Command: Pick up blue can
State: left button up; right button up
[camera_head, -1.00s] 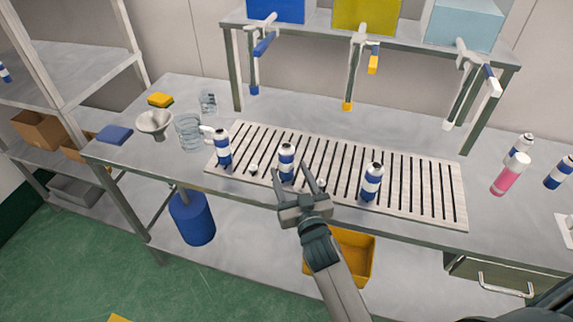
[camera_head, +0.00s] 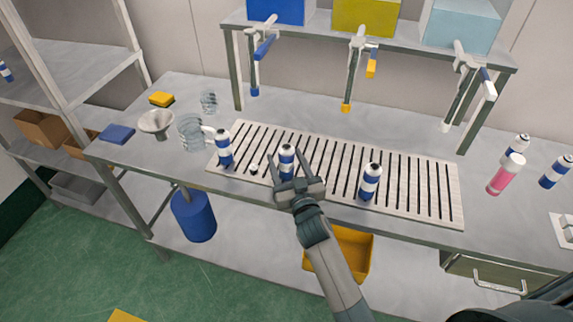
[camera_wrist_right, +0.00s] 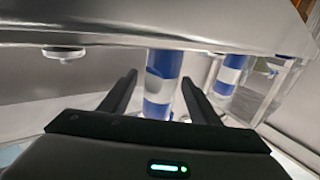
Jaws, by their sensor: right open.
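Three blue-and-white cans stand upright on the slatted rack: a left can (camera_head: 224,148), a middle can (camera_head: 287,161) and a right can (camera_head: 370,183). My right gripper (camera_head: 290,156) is open, with its fingers on either side of the middle can. In the right wrist view, a blue-and-white can (camera_wrist_right: 162,82) stands between the two fingers, with visible gaps at its sides. Another blue-and-white can (camera_wrist_right: 229,74) is farther off to the right there. My left gripper is not in view.
The slatted rack (camera_head: 425,205) lies along the table (camera_head: 160,178). Small white caps lie near the cans. A funnel (camera_head: 156,122) and glass beakers (camera_head: 191,134) stand left. Dispensing taps (camera_head: 350,75) hang behind. A pink bottle (camera_head: 505,175) and other cans stand right.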

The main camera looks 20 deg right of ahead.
aim_at(291, 155)
jog(key=c, duration=1.2)
jog(key=shift+r, duration=0.1)
jog(key=shift+r, duration=0.5)
jog(key=r, duration=0.1)
jog(key=r+b, duration=0.1)
jog(key=r, duration=0.1)
jog(key=shift+s+d+r, duration=0.15)
jog(key=shift+d, duration=0.25)
jog(key=s+d+r+b, duration=0.2)
jog(key=s+d+r, duration=0.2)
jog(key=d, duration=0.6)
notch_tip(291, 155, up, 3)
jog(key=shift+f, duration=0.2)
